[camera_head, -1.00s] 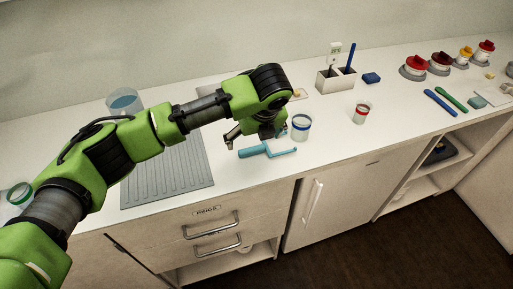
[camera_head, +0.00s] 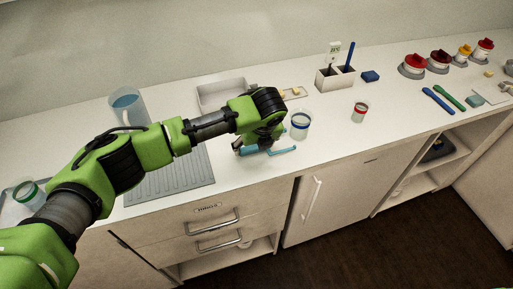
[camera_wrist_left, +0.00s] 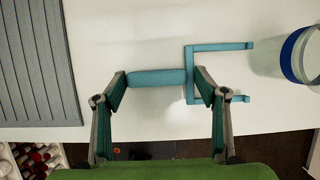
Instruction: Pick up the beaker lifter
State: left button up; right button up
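The beaker lifter is a teal tool with a straight handle and a two-pronged fork. It lies on the white counter near the front edge, and its fork (camera_head: 284,150) shows to the right of my left gripper (camera_head: 257,147). In the left wrist view the lifter's handle (camera_wrist_left: 155,78) lies crosswise between the fingertips of my left gripper (camera_wrist_left: 160,75), with the fork to the right. The gripper is open, with one finger near each end of the handle. In the head view the gripper hides part of the handle. My right gripper is out of view.
A blue-ringed beaker (camera_head: 300,125) stands just right of the fork. A red-ringed beaker (camera_head: 360,112) stands farther right. A grey ribbed mat (camera_head: 170,182) lies to the left, and a white tray (camera_head: 222,94) is behind the arm. A holder (camera_head: 336,78) stands at the back.

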pick_arm(q)
jog(key=shift+c, duration=0.5)
jog(key=shift+w+r, duration=0.1)
jog(key=shift+r, duration=0.35)
notch_tip(320, 180, up, 2)
jog(key=shift+r+b, duration=0.1)
jog(key=shift+b, duration=0.25)
jog(key=s+a+r+b, duration=0.2)
jog(key=s+r, duration=0.8)
jog(key=s, duration=0.3)
jog(key=w+a+f+p, duration=0.3)
jog(key=w+f+p, duration=0.2)
jog(key=w+p, duration=0.6)
notch_tip(320, 180, down, 7)
jog(key=b, duration=0.7)
jog(key=shift+w+b, duration=0.1)
jog(key=shift+b, duration=0.25)
